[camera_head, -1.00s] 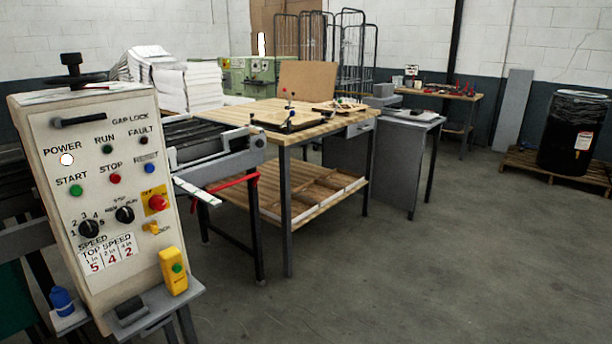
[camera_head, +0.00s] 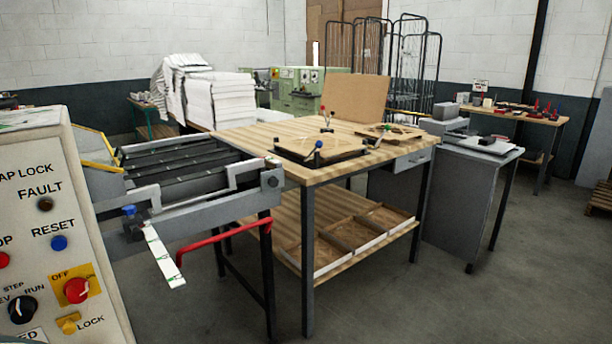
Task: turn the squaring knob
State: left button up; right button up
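I see no knob labelled as the squaring knob, so I cannot tell which one it is. A flat dark-framed fixture (camera_head: 322,160) lies on the wooden workbench (camera_head: 236,136), with a blue ball knob (camera_head: 319,144) at its front edge and a red ball-topped lever (camera_head: 323,109) behind it. Another blue knob (camera_head: 129,210) sits on the side of the grey feed machine (camera_head: 205,214), above a white strip. The control console (camera_head: 40,215) at the left has a black rotary knob (camera_head: 22,309) and a red switch (camera_head: 77,290). Neither gripper shows.
A red bar (camera_head: 222,237) sticks out beside the bench. A grey cabinet (camera_head: 446,210) stands right of the bench, and a rear table (camera_head: 520,112) holds small red items. Stacked white packs (camera_head: 220,98) and wire cages (camera_head: 410,62) are behind. Open floor lies at front right.

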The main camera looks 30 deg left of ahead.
aim_at(273, 182)
jog(key=i+u, duration=0.2)
jog(key=i, duration=0.3)
jog(key=i+l+u, duration=0.15)
jog(key=i, duration=0.35)
jog(key=i+l+u, duration=0.2)
jog(key=i, duration=0.3)
jog(key=j, duration=0.1)
